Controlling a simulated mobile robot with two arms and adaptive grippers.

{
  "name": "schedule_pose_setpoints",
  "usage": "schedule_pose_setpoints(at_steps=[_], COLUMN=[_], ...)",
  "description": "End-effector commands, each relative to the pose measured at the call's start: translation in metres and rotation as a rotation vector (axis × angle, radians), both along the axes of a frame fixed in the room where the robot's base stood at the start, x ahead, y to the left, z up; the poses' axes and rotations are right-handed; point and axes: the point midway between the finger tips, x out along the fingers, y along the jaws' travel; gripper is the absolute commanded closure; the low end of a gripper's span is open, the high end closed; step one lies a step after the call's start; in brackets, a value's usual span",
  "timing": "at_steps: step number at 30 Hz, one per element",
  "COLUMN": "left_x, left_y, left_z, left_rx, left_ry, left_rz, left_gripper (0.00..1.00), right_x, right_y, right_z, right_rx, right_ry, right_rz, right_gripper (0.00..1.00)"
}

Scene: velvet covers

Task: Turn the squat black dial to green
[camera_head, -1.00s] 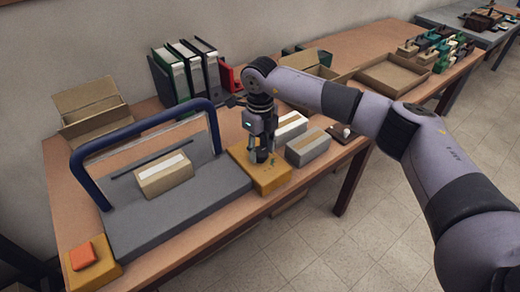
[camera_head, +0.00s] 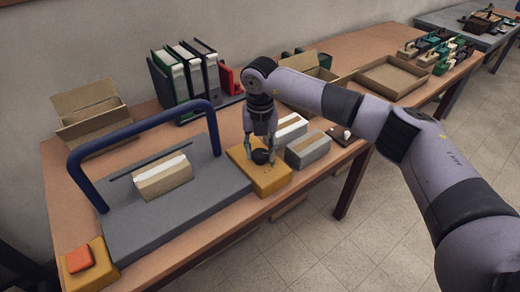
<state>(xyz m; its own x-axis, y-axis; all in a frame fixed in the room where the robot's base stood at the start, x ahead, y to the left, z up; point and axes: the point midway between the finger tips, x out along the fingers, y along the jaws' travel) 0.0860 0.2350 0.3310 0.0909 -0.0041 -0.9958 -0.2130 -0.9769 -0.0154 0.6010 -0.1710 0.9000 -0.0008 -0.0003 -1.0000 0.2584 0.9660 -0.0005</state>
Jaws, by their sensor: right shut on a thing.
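The squat black dial (camera_head: 261,156) sits on top of a yellow-orange block (camera_head: 258,182) at the right end of a grey plate. My right gripper (camera_head: 260,150) comes down on it from above, with one finger on each side, and is shut on it. The fingers hide part of the dial's sides. I cannot make out a pointer or a green mark. My left gripper is not in view.
The grey plate (camera_head: 205,205) carries a blue arched handle (camera_head: 140,133) and a small carton (camera_head: 163,180). An orange button (camera_head: 79,259) is at the front left. Grey-white boxes (camera_head: 307,150) stand close right of the block. Binders (camera_head: 185,75) stand behind.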

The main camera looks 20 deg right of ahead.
Motion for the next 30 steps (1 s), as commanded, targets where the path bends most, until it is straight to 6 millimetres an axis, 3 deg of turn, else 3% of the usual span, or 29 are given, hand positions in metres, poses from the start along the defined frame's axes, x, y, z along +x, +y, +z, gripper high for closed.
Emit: schedule_pose_setpoints(at_steps=[20, 21, 30], left_x=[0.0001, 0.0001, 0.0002], left_y=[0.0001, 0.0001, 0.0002], left_z=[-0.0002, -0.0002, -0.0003], left_rx=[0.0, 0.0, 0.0], left_ry=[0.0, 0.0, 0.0], left_rz=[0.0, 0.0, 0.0], left_gripper=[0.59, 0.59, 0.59], right_x=[0.0007, 0.0007, 0.0003], right_y=[-0.0002, -0.0002, -0.0001], right_z=[0.001, 0.001, 0.0004], right_rx=[0.0, 0.0, 0.001], right_ry=[-0.003, -0.003, -0.001], right_rz=[-0.068, -0.068, -0.067], right_gripper=[0.89, 0.6, 0.41])
